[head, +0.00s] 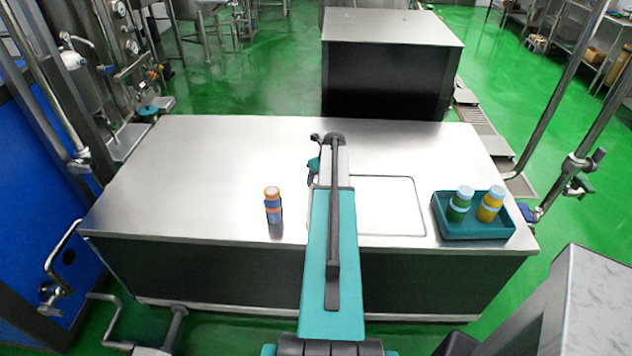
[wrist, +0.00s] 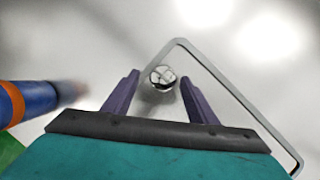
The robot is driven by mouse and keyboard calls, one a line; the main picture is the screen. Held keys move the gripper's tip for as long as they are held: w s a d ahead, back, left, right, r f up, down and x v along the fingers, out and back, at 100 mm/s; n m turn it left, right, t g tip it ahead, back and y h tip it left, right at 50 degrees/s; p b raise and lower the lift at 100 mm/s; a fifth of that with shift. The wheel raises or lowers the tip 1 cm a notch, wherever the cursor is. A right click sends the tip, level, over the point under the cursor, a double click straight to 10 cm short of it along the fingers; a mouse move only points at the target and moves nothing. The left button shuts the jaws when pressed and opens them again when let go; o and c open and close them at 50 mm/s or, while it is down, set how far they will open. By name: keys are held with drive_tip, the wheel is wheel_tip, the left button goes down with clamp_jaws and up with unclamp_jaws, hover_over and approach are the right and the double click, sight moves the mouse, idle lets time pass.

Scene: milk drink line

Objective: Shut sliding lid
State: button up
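A thin rounded rectangular outline (head: 424,208) marks a flat metal panel or opening in the steel tabletop; I cannot tell whether the sliding lid lies inside it. My arm covers its left side in the head view. In the wrist view the outline's corner (wrist: 179,42) shows ahead, and a small round shiny knob (wrist: 162,73) sits near its left edge. My gripper (wrist: 160,80) is open, with its two purple fingers on either side of the knob. I cannot tell whether they touch it. In the head view my arm mostly hides the gripper.
A blue bottle with orange bands (head: 273,205) stands left of my arm; it also shows in the wrist view (wrist: 35,103). A teal tray (head: 473,231) with a green bottle (head: 459,205) and a yellow bottle (head: 490,205) stands at the right. The tabletop's left part (head: 180,180) is clear.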

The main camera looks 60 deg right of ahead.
drive_tip(key=shift+d, duration=0.1)
drive_tip(key=shift+r, duration=0.15)
drive_tip(key=b+v, duration=0.3)
drive_tip(key=v, duration=1)
drive_tip(key=shift+s+r, duration=0.2)
idle(0.5)
